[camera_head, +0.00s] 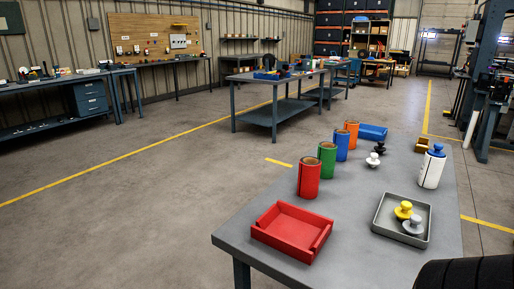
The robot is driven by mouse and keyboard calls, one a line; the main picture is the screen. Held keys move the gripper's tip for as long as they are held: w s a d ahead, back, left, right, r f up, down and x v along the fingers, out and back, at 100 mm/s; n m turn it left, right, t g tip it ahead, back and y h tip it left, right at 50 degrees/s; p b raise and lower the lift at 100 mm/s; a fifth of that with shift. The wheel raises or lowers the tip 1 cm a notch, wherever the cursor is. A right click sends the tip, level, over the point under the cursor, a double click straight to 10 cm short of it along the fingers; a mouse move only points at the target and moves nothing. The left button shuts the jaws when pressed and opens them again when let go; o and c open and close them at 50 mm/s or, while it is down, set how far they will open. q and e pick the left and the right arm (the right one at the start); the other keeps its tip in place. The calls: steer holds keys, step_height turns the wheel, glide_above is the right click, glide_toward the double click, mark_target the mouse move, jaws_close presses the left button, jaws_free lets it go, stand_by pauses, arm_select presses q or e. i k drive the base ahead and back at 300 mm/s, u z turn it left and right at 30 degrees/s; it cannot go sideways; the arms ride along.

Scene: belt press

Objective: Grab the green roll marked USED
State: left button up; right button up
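A green roll (327,159) stands upright on the grey table (345,235) in the head view. It is in a row of rolls, between a red roll (309,177) nearer to me and a blue roll (342,147) behind it. An orange roll (352,134) stands at the far end of the row. I cannot read any USED mark on the green roll at this size. The red roll stands close in front of it and to its left. Neither of my grippers is in view.
A red tray (290,232) sits at the table's front left. A grey tray (384,228) holds a yellow knob and a grey knob. The table's middle is clear.

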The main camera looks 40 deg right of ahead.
mark_target(327, 153)
steer(key=i, duration=2.15)
steer(key=z, duration=1.6)
steer(key=i, duration=1)
steer(key=z, duration=1.1)
